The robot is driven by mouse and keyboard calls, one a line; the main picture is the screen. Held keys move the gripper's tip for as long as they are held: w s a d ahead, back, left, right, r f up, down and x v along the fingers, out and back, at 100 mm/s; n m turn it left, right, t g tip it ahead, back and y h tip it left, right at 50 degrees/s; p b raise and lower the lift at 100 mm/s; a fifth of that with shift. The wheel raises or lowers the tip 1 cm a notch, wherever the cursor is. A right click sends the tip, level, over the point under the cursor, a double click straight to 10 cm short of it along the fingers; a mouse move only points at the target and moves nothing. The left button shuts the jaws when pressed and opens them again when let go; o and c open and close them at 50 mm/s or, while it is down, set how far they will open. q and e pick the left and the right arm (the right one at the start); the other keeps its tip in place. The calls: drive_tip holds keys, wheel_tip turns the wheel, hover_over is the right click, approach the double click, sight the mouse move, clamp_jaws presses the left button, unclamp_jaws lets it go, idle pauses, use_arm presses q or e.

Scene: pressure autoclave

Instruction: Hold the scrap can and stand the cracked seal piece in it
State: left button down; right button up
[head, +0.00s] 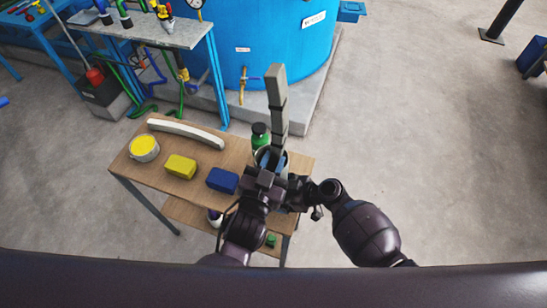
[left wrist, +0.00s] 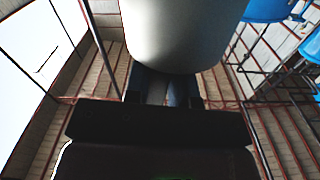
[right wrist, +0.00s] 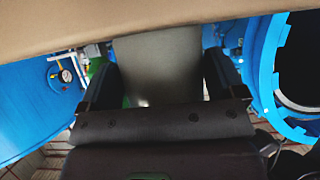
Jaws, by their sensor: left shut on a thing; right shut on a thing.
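The scrap can (head: 259,158) is at the right end of the wooden table, partly hidden by my grippers. My left gripper (head: 266,178) is shut on it; its pale wall (left wrist: 185,35) fills the top of the left wrist view. The grey seal piece (head: 277,95) stands tall and nearly upright at the can, with bends along its length. Its lower end is hidden, so I cannot tell how deep it sits in the can. My right gripper (head: 293,182), beside the left one, is shut on a flat grey part (right wrist: 158,65), seemingly the seal piece.
On the table (head: 135,168) are a pale curved strip (head: 186,132), a yellow-topped can (head: 144,148), a yellow block (head: 180,167) and a blue block (head: 222,180). A green bottle (head: 260,136) stands close behind the scrap can. A blue tank (head: 265,50) is beyond.

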use_arm(q)
drive_tip(key=c, duration=0.9)
unclamp_jaws()
drive_tip(key=shift+w+d+r, duration=0.1)
drive_tip(key=shift+d+r, duration=0.25)
drive_tip(key=shift+d, duration=0.05)
drive_tip(key=shift+a+f+v, duration=0.15)
drive_tip(key=shift+v, duration=2)
drive_tip(key=shift+a+f+v, duration=0.1)
drive_tip(key=shift+a+v, duration=0.05)
drive_tip(key=shift+v, duration=1.95)
drive_tip(key=shift+w, duration=0.15)
use_arm(e)
drive_tip(key=o, duration=0.5)
drive_tip(key=shift+c, duration=0.2)
drive_tip(key=v, duration=1.2)
